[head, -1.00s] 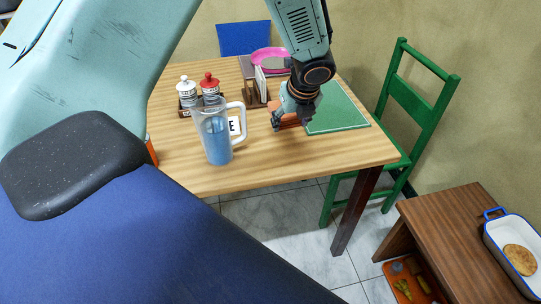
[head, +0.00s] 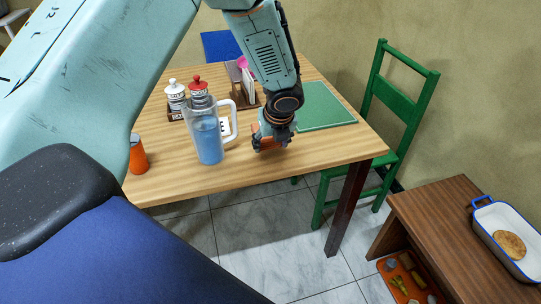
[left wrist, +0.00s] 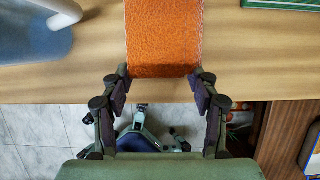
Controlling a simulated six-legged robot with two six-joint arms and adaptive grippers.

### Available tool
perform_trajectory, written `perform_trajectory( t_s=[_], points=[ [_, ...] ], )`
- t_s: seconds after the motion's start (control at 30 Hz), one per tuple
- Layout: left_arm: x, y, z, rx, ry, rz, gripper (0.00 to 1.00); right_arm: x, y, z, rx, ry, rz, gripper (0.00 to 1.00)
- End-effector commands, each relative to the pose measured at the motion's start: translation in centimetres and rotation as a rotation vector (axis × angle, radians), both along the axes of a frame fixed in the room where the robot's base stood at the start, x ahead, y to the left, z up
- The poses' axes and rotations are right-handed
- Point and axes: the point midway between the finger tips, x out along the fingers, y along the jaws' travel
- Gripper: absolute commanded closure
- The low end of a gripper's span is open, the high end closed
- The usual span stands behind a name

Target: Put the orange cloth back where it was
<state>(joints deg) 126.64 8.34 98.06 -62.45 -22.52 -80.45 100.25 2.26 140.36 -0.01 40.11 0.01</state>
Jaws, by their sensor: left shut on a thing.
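The orange cloth (head: 264,131) is a folded block, held in my left gripper (head: 271,146) just above the wooden table, between the pitcher and the green mat. In the left wrist view the cloth (left wrist: 164,38) reaches away from between the fingertips of my left gripper (left wrist: 160,76), which is shut on its near end. The gripper and wrist partly hide the cloth in the head view. I cannot tell if the cloth touches the table. My right gripper is not in view.
A clear pitcher with blue water (head: 208,140) stands just left of the gripper. The green mat (head: 322,107) lies to its right. Shakers (head: 187,95) and a napkin holder (head: 246,95) stand behind. An orange bottle (head: 138,157) stands near the left edge. The front right tabletop (head: 330,150) is clear.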

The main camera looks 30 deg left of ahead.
Motion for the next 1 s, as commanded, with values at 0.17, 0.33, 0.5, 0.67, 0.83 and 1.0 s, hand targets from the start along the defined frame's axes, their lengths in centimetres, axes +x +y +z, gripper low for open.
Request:
perform_trajectory(
  t_s=[0.17,0.33,0.5,0.67,0.83,1.0],
  points=[
    [-0.2,-0.1,-2.5,0.001,0.003,-0.002,0.69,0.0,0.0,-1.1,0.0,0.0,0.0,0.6],
    [-0.3,-0.1,-3.6,0.0,0.0,-0.001,0.69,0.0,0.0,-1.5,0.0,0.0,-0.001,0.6],
    [-0.4,-0.1,-3.4,0.0,0.0,-0.001,0.69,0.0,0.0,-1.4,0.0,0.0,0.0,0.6],
    [-0.4,-0.1,-3.9,0.001,0.001,-0.001,0.69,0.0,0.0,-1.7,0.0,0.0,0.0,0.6],
    [-0.4,-0.1,-3.8,0.0,0.0,-0.001,0.25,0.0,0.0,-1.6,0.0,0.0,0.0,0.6],
    [-0.4,-0.1,-3.7,0.001,0.001,-0.001,0.17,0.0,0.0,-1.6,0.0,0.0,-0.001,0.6]
  ],
)
